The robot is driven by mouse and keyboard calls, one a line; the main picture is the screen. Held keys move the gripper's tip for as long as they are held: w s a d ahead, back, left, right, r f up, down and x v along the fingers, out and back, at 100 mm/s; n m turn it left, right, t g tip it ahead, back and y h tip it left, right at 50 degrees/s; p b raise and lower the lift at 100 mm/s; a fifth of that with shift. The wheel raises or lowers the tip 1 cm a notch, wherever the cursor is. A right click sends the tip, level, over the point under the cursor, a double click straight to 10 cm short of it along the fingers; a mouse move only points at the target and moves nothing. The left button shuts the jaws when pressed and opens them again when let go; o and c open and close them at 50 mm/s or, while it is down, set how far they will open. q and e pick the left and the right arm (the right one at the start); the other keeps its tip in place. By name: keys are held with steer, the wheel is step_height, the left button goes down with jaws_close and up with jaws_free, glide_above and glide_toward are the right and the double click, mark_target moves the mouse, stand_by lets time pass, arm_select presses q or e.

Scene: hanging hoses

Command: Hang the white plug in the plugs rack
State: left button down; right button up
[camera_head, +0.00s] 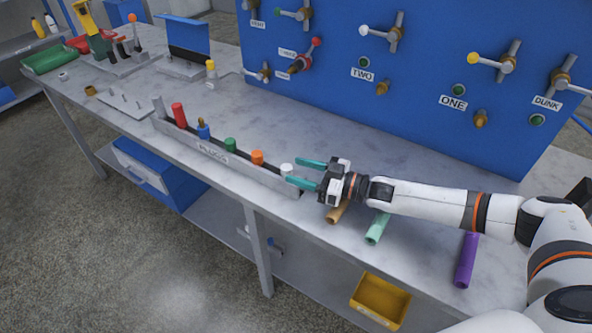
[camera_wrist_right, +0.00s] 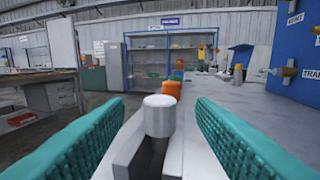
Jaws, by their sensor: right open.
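The white plug (camera_head: 287,170) stands upright in the right end of the grey plugs rack (camera_head: 250,178) on the workbench. In the right wrist view the white plug (camera_wrist_right: 159,116) sits in the slot between the walls of the rack (camera_wrist_right: 183,150). My right gripper (camera_head: 294,171) is open, with its two teal fingers pointing left along the rack. The fingers lie on either side of the plug with visible gaps, and do not appear to touch it. My left gripper is in no view.
The rack also holds an orange plug (camera_head: 257,157), a green plug (camera_head: 231,144), a blue plug (camera_head: 203,131) and a red plug (camera_head: 179,115). Tan (camera_head: 337,213), mint (camera_head: 377,228) and purple (camera_head: 466,260) tubes lie under or near my right arm. A blue valve panel (camera_head: 420,110) stands behind.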

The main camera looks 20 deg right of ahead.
steer(key=b+v, duration=0.1)
steer(key=v, duration=0.9)
steer(key=shift+s+d+b, duration=0.1)
steer(key=shift+s+b, duration=0.1)
steer(key=shift+b, duration=0.1)
